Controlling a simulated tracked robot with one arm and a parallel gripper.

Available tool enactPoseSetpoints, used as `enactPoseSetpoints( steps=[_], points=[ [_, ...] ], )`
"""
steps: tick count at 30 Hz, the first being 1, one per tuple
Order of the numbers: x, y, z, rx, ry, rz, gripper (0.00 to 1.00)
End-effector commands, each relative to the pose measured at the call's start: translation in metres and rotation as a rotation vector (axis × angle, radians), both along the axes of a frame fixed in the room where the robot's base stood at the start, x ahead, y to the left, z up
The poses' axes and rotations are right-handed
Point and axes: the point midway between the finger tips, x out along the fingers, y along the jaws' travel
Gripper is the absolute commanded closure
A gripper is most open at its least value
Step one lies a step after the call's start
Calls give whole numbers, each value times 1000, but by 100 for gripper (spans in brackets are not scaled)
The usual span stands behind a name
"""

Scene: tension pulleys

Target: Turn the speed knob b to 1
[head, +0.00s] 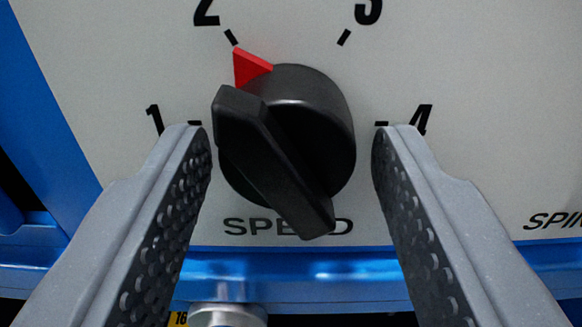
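The black speed knob (310,115) sits in the middle of the head view on a light grey panel. Its raised grip bar (272,165) slants from upper left to lower right. A red pointer (250,67) at its upper left points toward the tick by the 2. Marks 1 (155,119), 2 (206,12), 3 (368,11) and 4 (421,119) surround it, partly cut off or overlapped. The word SPEED is below, partly hidden by the bar. My gripper (291,150) is open, one finger on each side of the knob, with gaps visible to the bar.
A blue frame edge (310,275) runs below the panel, and blue metal lies at the left (45,130). A silver bolt-like part (228,315) shows at the bottom, beside a small yellow label marked 16. More lettering is cut off at the right.

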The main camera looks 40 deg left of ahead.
Motion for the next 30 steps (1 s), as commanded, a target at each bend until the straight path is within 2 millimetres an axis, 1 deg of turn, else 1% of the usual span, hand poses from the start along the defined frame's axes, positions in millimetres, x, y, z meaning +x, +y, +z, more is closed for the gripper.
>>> enactPoseSetpoints(
  steps=[1, 2, 3, 5, 6, 9, 17, 23, 30],
  points=[
    [0, 0, 0, 0, 0, 0, 68],
    [0, 0, 0, 0, 0, 0, 77],
    [0, 0, 0, 0, 0, 0, 88],
    [0, 0, 0, 0, 0, -1, 88],
    [0, -10, 0, 0, 0, -5, 88],
    [0, -5, 0, -3, -2, -5, 88],
    [1, -5, 1, -62, -47, -9, 88],
    [1, -4, 1, -178, -131, -8, 88],
    [1, -4, 1, -357, -265, -7, 88]
  ],
)
